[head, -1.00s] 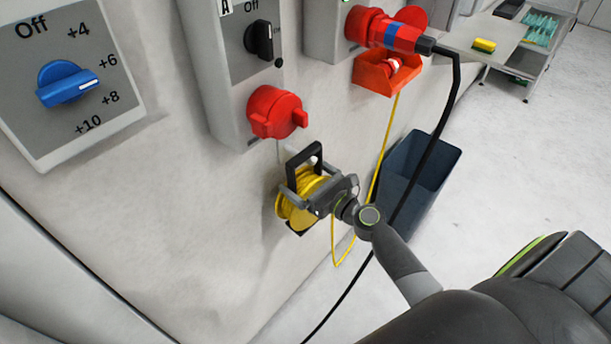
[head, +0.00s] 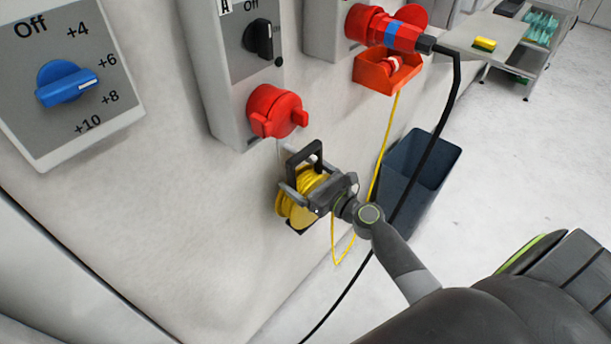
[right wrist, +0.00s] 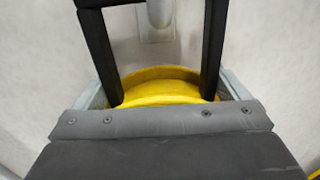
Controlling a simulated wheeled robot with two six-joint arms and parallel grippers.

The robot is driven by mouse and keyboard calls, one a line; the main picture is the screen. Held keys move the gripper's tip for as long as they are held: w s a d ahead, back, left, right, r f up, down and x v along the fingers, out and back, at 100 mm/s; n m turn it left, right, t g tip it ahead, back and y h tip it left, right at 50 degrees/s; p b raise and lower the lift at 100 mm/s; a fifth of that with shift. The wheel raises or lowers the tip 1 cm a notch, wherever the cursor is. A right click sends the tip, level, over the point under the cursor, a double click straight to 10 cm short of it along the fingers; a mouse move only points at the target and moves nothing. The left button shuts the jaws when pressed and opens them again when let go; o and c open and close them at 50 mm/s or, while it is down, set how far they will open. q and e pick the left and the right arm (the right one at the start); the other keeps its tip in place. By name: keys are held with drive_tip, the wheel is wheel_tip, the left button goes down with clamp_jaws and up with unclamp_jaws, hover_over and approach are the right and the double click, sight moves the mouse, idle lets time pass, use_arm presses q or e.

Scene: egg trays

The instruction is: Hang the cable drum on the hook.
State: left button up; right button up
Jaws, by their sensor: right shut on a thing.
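The cable drum (head: 292,207), wound with yellow cable, is held upright close to the wall below the red socket. Its black handle (head: 304,153) points up. My right gripper (head: 322,196) is shut on the drum from the right side. In the right wrist view the yellow drum (right wrist: 160,88) lies beyond the grey jaw bar, with the handle's two black bars rising from it. The pale hook (right wrist: 159,14) on its wall plate shows between these bars. I cannot tell whether handle and hook touch. My left gripper is not in view.
A red socket (head: 275,112) on a grey switch box sits just above the drum. A dark blue bin (head: 418,170) stands on the floor to the right. A yellow cable (head: 385,145) hangs from an orange holder (head: 386,75), and a black cable (head: 440,125) hangs from the red plug.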

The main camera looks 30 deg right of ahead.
sight(299, 170)
drive_tip(key=shift+r, duration=0.3)
drive_tip(key=shift+x, duration=1.7)
idle(0.6)
drive_tip(key=shift+d, duration=0.15)
idle(0.5)
drive_tip(key=o, duration=1.2)
drive_tip(key=shift+f, duration=0.1)
